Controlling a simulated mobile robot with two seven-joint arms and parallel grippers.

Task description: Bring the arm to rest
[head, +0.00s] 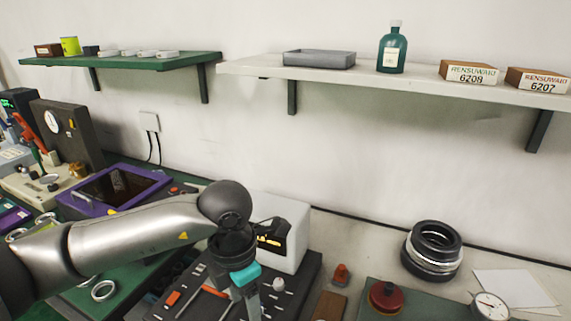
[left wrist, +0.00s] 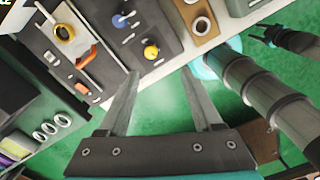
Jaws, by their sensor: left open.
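My left arm (head: 140,242) reaches in from the left in the head view, over the workbench. Its gripper (head: 245,300) points down at the bottom edge, with a teal part above the fingers, and the fingertips are cut off. In the left wrist view the left gripper (left wrist: 160,72) has its two fingers spread well apart, with nothing between them and a green surface beyond. My right gripper is not seen in the head view.
A white box-shaped device (head: 280,232) stands close behind the gripper. A dark bearing stack (head: 433,250), a dial gauge (head: 490,306) and a purple-framed tray (head: 115,188) are on the bench. Wall shelves (head: 400,85) hang above.

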